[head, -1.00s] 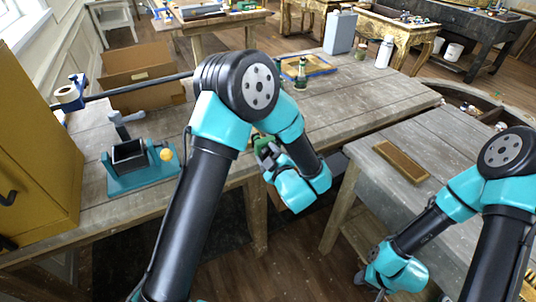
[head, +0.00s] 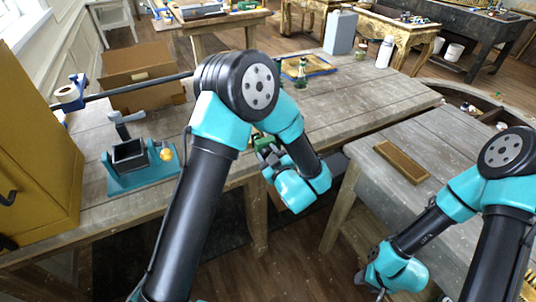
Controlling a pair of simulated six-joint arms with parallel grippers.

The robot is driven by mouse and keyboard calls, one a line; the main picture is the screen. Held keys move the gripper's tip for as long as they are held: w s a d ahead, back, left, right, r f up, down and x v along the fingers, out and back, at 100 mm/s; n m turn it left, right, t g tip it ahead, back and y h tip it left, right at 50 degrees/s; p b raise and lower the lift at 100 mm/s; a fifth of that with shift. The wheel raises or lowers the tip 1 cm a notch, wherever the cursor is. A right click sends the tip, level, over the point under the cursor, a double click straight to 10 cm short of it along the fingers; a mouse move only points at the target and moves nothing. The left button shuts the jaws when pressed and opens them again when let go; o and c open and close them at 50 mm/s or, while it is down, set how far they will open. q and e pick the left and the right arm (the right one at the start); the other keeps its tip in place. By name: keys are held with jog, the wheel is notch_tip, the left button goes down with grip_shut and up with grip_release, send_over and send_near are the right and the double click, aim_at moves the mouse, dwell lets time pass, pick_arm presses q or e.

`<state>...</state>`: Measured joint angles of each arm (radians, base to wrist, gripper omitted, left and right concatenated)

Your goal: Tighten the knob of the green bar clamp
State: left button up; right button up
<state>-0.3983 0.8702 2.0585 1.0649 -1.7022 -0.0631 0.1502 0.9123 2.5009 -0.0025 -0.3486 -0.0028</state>
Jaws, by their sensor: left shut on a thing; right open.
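A small part of the green bar clamp (head: 262,142) shows at the front edge of the long wooden table, mostly hidden behind my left arm and gripper. My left gripper (head: 268,155) reaches in from the right of it, at the table's edge, and is shut at the clamp. Its fingertips and the knob are too small and covered to make out clearly. My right gripper (head: 374,291) hangs low over the floor at the bottom of the view, open and empty, well away from the clamp.
A teal vise-like fixture (head: 145,180) with a yellow ball stands left on the long table (head: 345,110). A second table (head: 460,150) at the right holds a flat wooden tray (head: 402,161).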

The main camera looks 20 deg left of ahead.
dwell(0.3)
pick_arm(q)
jog(key=o, duration=0.9)
jog(key=shift+o, duration=0.2)
jog(key=shift+s+d, duration=0.1)
jog(key=shift+d, duration=0.05)
jog(key=v, duration=1.7)
